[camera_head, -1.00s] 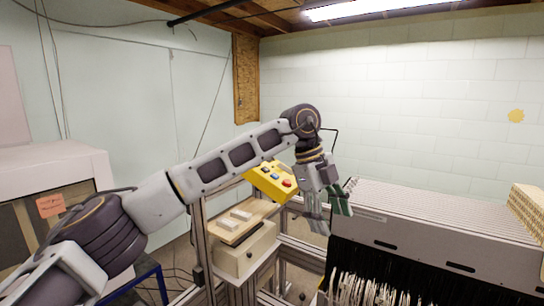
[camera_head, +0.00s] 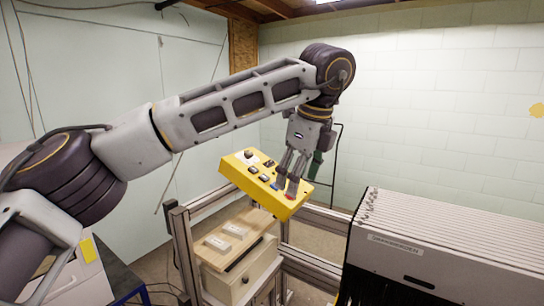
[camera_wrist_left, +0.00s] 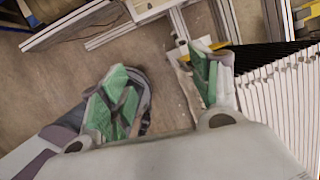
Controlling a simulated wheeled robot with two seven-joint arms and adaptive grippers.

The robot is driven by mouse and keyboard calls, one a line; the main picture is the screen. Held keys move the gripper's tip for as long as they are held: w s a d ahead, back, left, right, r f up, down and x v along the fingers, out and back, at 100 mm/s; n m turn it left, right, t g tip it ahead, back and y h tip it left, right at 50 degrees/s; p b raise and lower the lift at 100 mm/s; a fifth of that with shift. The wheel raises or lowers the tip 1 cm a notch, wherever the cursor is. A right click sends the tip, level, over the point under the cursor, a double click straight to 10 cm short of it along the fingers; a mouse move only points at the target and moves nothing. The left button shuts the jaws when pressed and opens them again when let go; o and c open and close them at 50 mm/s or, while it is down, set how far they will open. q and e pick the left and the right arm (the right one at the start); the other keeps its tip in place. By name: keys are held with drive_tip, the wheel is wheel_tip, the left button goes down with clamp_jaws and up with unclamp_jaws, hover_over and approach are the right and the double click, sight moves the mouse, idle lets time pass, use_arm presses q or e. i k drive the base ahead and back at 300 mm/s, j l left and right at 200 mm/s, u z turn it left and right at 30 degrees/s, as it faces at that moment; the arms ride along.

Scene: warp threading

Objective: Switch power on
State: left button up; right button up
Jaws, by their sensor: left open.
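A yellow control box (camera_head: 239,176) sits tilted above the wooden bench in the head view. Its face carries a dark-and-white element at the upper left, small dark switches, a blue control (camera_head: 274,186) and a red button (camera_head: 291,196) near the lower right. My left gripper (camera_head: 287,184) points down over the box's right part. Its fingers overlap the area by the blue and red controls; whether they touch cannot be told. The left wrist view shows its green-padded fingers (camera_wrist_left: 163,84) spread apart with nothing between them. My right gripper is not in view.
A wooden-topped bench (camera_head: 212,256) with two pale blocks stands below the box. Metal frame rails (camera_head: 322,222) run behind it. A large grey slatted loom unit (camera_head: 440,244) fills the lower right. A thin dark bent rod stands behind my gripper.

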sight(270, 162)
drive_tip(key=i, duration=1.25)
